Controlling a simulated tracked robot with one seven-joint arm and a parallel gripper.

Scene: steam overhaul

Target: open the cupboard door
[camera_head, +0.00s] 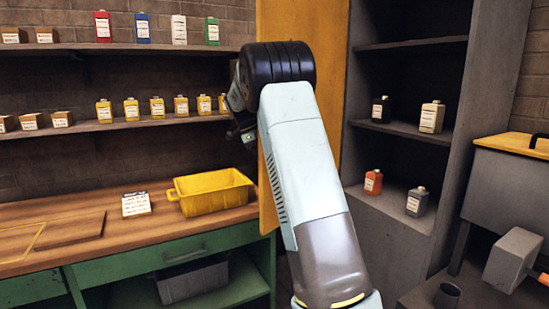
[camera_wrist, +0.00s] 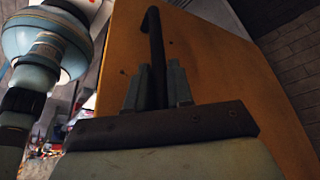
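The orange cupboard door (camera_head: 300,18) stands swung out from the grey cupboard (camera_head: 492,75), whose shelves are exposed. My arm hides much of the door in the head view. In the wrist view the door (camera_wrist: 220,70) fills the middle, with a dark bar handle (camera_wrist: 153,35) on its face. My gripper (camera_wrist: 158,72) has one finger on each side of the handle's bar, close against it, and appears shut on it. In the head view my gripper is mostly hidden behind my wrist, at the door's left side.
Bottles stand on the cupboard shelves, including an orange one (camera_head: 373,182). Left is a wooden-topped green workbench (camera_head: 90,220) with a yellow bin (camera_head: 215,194) near the door. A grey container (camera_head: 500,185) and a hammer-like block (camera_head: 512,260) are at the right.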

